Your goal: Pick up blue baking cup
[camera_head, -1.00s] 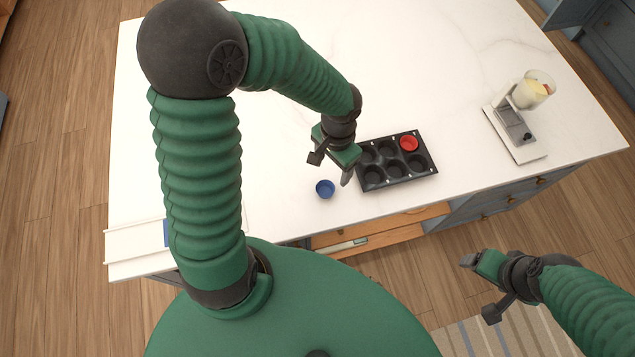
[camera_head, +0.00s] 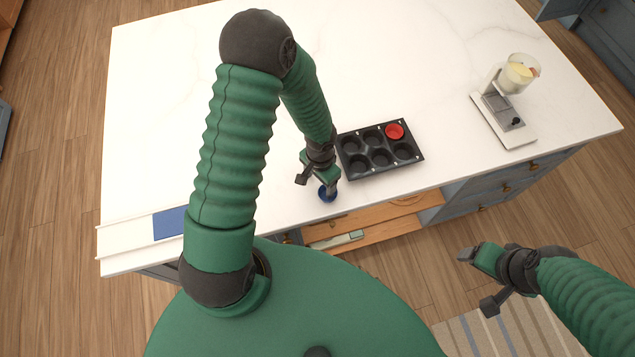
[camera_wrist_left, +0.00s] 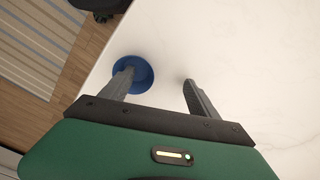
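The blue baking cup (camera_head: 324,197) stands on the white counter near its front edge, left of the muffin tin. It also shows in the left wrist view (camera_wrist_left: 143,74). My left gripper (camera_head: 329,185) is low at the cup, with its fingers (camera_wrist_left: 160,90) spread apart. In the left wrist view, the left finger overlaps the cup's inside and the right finger is over bare counter. I cannot tell whether the finger touches the cup. My right gripper (camera_head: 467,256) is off the counter at the lower right; its fingers are too small to read.
A black muffin tin (camera_head: 381,165) has a red baking cup (camera_head: 394,131) in its back right hollow. A white and blue flat item (camera_head: 140,232) lies front left. An open drawer (camera_head: 375,222) is below the counter's edge.

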